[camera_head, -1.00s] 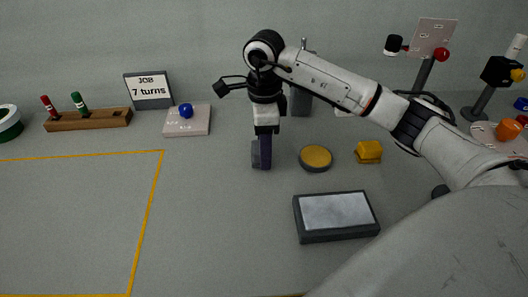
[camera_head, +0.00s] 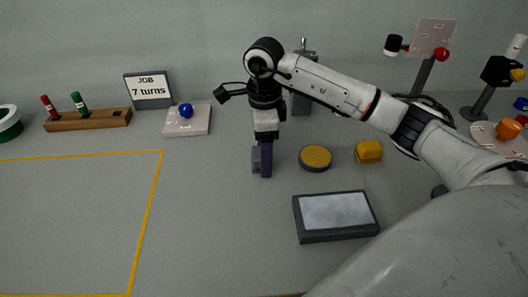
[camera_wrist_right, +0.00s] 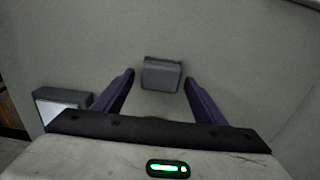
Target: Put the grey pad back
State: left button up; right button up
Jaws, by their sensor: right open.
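A small grey block (camera_head: 255,160), which looks like the grey pad, sits on the grey table, partly hidden behind my right gripper (camera_head: 265,163). In the right wrist view the grey pad (camera_wrist_right: 161,74) lies just ahead of the fingertips of my right gripper (camera_wrist_right: 158,82), roughly centred between them. The purple fingers are open, with a gap on each side of the pad. I cannot tell how high the fingertips are above the table. My left gripper is not in view.
A dark tray with a pale grey surface (camera_head: 337,214) lies in front right. A yellow-topped disc (camera_head: 315,157) and a yellow block (camera_head: 369,151) stand right of the gripper. A pale plate with a blue knob (camera_head: 186,111) is at left. The yellow-outlined area is clear.

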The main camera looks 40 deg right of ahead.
notch_tip(320, 180, up, 12)
dwell(0.3)
jog(key=shift+f, duration=0.1)
